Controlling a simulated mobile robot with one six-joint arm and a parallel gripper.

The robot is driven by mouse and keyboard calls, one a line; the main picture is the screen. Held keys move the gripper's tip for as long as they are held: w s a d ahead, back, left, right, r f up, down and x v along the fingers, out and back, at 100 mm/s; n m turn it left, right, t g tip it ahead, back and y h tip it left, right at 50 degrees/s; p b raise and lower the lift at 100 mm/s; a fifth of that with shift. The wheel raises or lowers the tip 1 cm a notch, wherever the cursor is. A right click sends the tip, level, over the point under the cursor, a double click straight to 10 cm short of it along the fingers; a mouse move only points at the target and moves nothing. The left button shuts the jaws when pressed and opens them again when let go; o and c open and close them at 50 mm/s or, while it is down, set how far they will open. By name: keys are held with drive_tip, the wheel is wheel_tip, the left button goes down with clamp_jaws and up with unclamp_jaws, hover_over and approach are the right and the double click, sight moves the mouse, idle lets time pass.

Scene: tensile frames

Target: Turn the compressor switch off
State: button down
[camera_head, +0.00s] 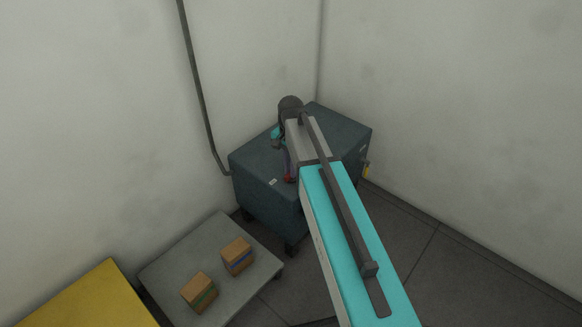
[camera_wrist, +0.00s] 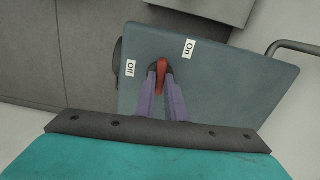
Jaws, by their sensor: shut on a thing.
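The compressor (camera_head: 250,165) is a dark blue-grey box in the corner, and its top face (camera_wrist: 225,85) fills the middle of the wrist view. On that face is a red switch lever (camera_wrist: 161,72) on a dark round base, between a white "On" label (camera_wrist: 188,48) and a white "Off" label (camera_wrist: 130,67). My gripper (camera_wrist: 161,78) has its two purple fingers shut on the red lever, one on each side. The lever stands nearly upright in the wrist view, not clearly pointing at either label. In the head view my arm partly covers the gripper (camera_head: 287,170).
A low grey table (camera_head: 160,269) with two small brown boxes (camera_head: 199,292) (camera_head: 237,256) stands at the front left. A yellow surface (camera_head: 95,300) is at the lower left. A dark pipe (camera_head: 197,85) runs down the left wall. Floor (camera_head: 465,265) is clear at the right.

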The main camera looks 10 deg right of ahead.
drive_tip(key=shift+r+p, duration=0.2)
drive_tip(key=shift+p, duration=0.1)
drive_tip(key=n+p, duration=0.4)
drive_tip(key=p, duration=0.1)
drive_tip(key=shift+r+n+p, duration=0.1)
drive_tip(key=shift+n+p, duration=0.3)
drive_tip(key=n+p, duration=0.4)
drive_tip(key=n, duration=0.1)
drive_tip(key=shift+p, duration=0.35)
drive_tip(key=n+p, duration=0.2)
drive_tip(key=n, duration=0.2)
drive_tip(key=shift+p, duration=0.4)
drive_tip(key=shift+f+n+p, duration=0.25)
drive_tip(key=shift+n+p, duration=0.4)
drive_tip(key=shift+n, duration=1.05)
drive_tip(key=c, duration=1.8)
unclamp_jaws()
